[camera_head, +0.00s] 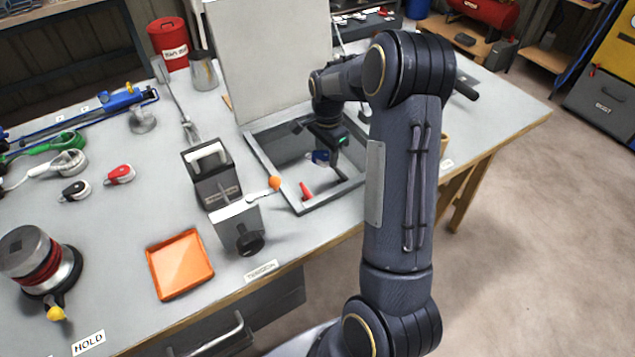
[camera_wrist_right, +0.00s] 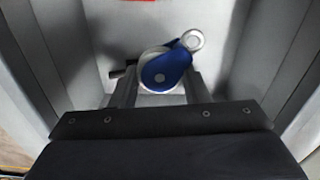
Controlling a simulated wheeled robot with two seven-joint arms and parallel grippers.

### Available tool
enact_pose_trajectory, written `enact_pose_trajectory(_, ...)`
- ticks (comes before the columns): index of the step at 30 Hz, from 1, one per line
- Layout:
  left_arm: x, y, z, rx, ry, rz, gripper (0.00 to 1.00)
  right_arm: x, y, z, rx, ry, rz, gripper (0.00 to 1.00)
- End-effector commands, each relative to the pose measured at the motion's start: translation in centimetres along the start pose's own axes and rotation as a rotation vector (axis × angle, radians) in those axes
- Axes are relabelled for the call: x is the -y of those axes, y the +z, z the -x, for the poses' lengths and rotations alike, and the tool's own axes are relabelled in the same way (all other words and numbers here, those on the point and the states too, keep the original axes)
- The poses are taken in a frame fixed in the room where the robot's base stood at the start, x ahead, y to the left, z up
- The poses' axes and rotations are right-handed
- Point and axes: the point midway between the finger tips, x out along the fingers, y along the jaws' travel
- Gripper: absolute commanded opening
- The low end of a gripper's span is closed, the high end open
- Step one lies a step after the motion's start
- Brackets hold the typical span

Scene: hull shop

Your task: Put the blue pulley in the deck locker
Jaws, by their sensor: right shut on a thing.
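The deck locker (camera_head: 331,198) is a framed recess in the bench top, with its pale lid (camera_head: 268,55) standing open behind it. My right arm reaches over the bench, and my right gripper (camera_head: 326,151) points down into the locker opening. It is shut on the blue pulley (camera_head: 319,157), which is partly hidden by the gripper. In the right wrist view the blue pulley (camera_wrist_right: 166,70), with a silver ring and pale sheave, sits between the fingertips (camera_wrist_right: 160,88), grey walls around it. I cannot tell whether it touches the floor. My left gripper is not in view.
A red piece (camera_head: 306,190) stands at the locker's near-left side. Left of it are a tension box with an orange-knobbed lever (camera_head: 275,183), an orange tray (camera_head: 180,264) and a winch (camera_head: 38,262). Red (camera_head: 121,174) and black (camera_head: 75,190) pulleys lie farther left.

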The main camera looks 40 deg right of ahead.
Motion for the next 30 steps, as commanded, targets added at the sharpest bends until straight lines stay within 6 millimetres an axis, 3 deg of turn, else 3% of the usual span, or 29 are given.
enact_pose_trajectory(6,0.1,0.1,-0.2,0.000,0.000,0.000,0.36,-0.1,0.1,-4.2,0.002,0.005,-0.001,0.19)
enact_pose_trajectory(14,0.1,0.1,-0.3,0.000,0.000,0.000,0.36,0.0,0.1,-6.5,0.001,0.002,0.000,0.19)
enact_pose_trajectory(19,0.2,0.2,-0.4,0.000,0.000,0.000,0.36,-0.1,0.0,-8.9,0.001,0.003,0.000,0.19)
enact_pose_trajectory(30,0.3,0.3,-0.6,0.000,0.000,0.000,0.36,0.0,0.0,-9.7,0.000,0.000,0.001,0.19)
